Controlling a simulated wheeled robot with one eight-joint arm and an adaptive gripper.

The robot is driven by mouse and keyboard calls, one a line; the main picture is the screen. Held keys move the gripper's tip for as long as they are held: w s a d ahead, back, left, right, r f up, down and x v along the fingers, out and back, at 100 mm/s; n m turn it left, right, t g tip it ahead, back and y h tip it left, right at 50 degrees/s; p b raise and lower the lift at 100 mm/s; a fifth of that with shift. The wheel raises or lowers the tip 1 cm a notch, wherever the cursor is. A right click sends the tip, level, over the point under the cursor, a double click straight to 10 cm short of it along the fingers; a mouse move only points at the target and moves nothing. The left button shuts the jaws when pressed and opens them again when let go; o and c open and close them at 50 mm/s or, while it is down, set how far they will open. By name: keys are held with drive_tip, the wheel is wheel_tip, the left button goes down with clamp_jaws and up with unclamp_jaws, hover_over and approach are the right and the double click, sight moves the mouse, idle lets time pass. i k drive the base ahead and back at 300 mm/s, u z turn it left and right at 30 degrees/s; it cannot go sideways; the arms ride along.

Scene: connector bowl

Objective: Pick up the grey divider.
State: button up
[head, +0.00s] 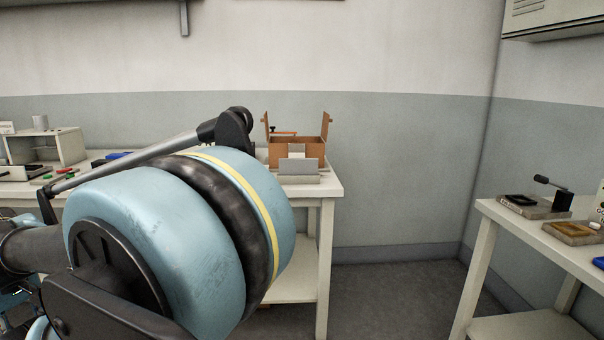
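A flat grey plate, which looks like the grey divider (309,166), stands upright at the right end of the far table in the head view. It is in front of an open brown box (281,150) and above a low pale base (300,179). A smaller whitish piece (297,150) shows just behind it. Whether the plate sits in a slot or only rests there is too small to tell. My large blue arm link fills the lower left and hides much of the table. I cannot make out my gripper's fingers in this view.
The far table (330,188) carries a beige cabinet (68,146) and small coloured items at the left. A second table (500,216) at the right holds a black-handled device (561,196) and small trays. Bare floor (385,300) lies between the tables.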

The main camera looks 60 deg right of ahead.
sight(287, 166)
drive_tip(key=k, duration=1.5)
drive_tip(key=z, duration=2.5)
drive_tip(key=i, duration=1)
